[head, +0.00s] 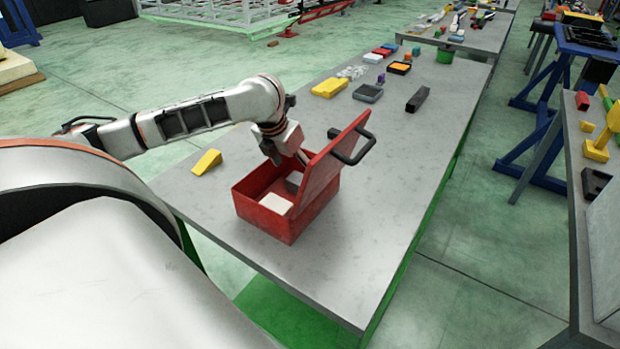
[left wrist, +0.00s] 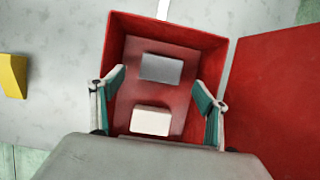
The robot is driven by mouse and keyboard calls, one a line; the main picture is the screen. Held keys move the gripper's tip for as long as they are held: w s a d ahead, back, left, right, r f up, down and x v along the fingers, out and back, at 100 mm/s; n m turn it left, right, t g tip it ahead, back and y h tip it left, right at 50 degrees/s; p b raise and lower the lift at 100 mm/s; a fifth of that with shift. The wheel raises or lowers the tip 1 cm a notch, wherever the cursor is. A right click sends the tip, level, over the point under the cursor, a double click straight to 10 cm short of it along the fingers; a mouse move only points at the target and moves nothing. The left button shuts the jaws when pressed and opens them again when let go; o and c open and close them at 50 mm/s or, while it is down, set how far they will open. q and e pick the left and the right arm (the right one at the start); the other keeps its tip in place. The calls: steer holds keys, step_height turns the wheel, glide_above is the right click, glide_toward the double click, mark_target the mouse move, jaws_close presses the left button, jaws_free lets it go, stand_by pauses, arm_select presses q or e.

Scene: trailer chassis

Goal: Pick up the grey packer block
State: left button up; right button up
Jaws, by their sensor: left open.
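The grey packer block (left wrist: 161,69) lies in the open red toolbox (left wrist: 207,38), near the box's far wall in the left wrist view. In the head view the grey block (head: 294,181) is partly hidden by the box lid. A white block (left wrist: 151,121) lies in the same box, apart from the grey one; it also shows in the head view (head: 276,203). My left gripper (left wrist: 159,92) is open and empty above the box, its teal-padded fingers spread to either side. In the head view its fingertips are hard to make out. My right gripper is not in view.
The red lid (head: 333,165) stands raised on the box's right side, with a black handle (head: 352,148). A yellow wedge (head: 206,162) lies left of the box. A black bar (head: 417,99) and several trays lie farther back. The table's front right is clear.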

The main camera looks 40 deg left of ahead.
mark_target(300, 180)
arm_select(q)
steer(key=shift+d+f, duration=0.1)
steer(key=shift+f, duration=0.45)
steer(key=x, duration=0.6)
steer(key=shift+w, duration=0.2)
steer(key=c, duration=1.6)
steer(key=shift+w+r, duration=0.1)
steer(key=shift+r, duration=0.05)
jaws_close()
